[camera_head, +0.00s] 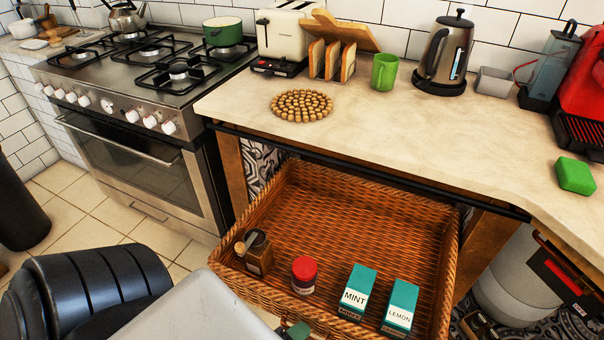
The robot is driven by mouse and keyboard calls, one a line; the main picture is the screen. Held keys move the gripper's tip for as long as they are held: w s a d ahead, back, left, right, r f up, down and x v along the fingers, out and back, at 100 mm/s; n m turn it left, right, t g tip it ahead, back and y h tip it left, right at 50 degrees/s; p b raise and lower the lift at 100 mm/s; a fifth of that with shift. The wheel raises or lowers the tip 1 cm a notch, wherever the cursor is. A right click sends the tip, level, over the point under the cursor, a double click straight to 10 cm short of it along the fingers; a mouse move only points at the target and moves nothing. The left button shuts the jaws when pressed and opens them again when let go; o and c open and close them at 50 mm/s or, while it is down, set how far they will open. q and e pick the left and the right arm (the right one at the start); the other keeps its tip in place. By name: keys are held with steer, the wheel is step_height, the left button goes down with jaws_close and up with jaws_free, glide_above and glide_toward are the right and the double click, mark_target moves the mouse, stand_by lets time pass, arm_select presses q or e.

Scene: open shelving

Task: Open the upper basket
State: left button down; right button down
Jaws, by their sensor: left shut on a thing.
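The upper basket (350,205) is a wide brown wicker drawer under the counter. It stands pulled far out, so its inside shows. In its front part are a brown jar (258,258), a red-lidded jar (304,270), a teal MINT box (358,290) and a teal LEMON box (400,303). My left gripper (296,330) is at the basket's front rim at the bottom edge of the camera_head view, shut on that rim. Its fingers are mostly hidden or cut off by the frame. My right gripper is out of view.
The countertop (420,125) above holds a beaded trivet (302,105), toaster (285,32), bread rack (335,55), green mug (384,72), kettle (445,50) and green block (575,175). A stove (140,110) stands left. Open tiled floor (150,235) lies left of the basket.

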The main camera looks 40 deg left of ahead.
arm_select(q)
steer(key=c, duration=1.1)
jaws_free()
steer(key=shift+c, duration=0.2)
steer(key=shift+s, duration=0.1)
